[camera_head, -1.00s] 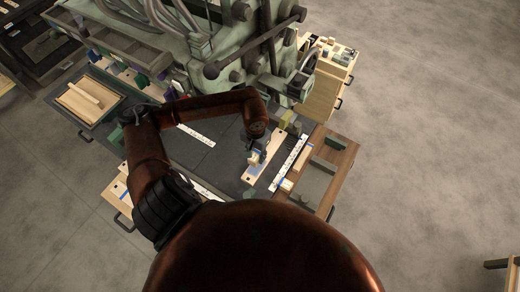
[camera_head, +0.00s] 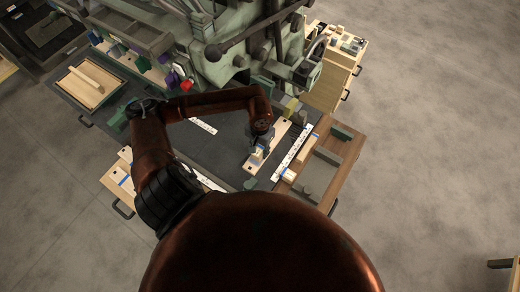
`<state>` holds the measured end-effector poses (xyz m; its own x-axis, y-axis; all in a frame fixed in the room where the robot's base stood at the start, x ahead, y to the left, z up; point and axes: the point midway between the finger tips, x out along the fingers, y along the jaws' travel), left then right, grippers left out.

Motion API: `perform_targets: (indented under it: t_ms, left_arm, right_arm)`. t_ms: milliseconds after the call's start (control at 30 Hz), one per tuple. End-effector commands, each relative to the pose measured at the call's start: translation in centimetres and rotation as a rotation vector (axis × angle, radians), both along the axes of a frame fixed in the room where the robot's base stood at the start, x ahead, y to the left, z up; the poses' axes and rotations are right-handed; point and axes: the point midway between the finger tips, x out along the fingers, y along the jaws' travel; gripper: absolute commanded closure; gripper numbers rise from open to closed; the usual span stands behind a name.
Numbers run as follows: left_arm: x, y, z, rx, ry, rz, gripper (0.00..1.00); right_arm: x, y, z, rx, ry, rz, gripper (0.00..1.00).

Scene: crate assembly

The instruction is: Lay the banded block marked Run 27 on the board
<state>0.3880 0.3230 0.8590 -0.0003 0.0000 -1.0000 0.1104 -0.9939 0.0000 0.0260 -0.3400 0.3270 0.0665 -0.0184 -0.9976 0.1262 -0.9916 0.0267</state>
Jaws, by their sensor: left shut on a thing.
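A pale wooden board (camera_head: 280,135) lies on the dark worktop, its length slanting from upper right to lower left. My left gripper (camera_head: 258,151) is over the near half of this board and is shut on a small pale block with a blue band (camera_head: 257,157). The gripper hides part of the block. I cannot tell whether the block touches the board, and its marking is too small to read. My right gripper is not in view.
A white marked strip (camera_head: 292,157) lies just right of the board. Beyond it is a brown wooden tray (camera_head: 347,160) with pale and grey-green blocks. A large green machine (camera_head: 240,45) stands behind. A wooden tray (camera_head: 90,83) sits at the far left.

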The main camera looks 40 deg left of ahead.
Motion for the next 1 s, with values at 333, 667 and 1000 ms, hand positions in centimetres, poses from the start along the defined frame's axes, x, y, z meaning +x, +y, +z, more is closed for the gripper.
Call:
perform_targets:
  t_ms: [333,667,1000]
  left_arm:
    - [-0.01,0.02,-0.02,0.001,0.000,0.000,0.96]
    - [-0.18,-0.01,-0.02,0.001,0.000,0.000,0.96]
    - [-0.19,-0.01,0.04,0.000,0.000,0.000,0.96]
  right_arm:
    - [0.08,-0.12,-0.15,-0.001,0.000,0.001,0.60]
    - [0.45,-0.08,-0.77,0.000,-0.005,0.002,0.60]
    - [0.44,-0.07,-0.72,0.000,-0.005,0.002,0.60]
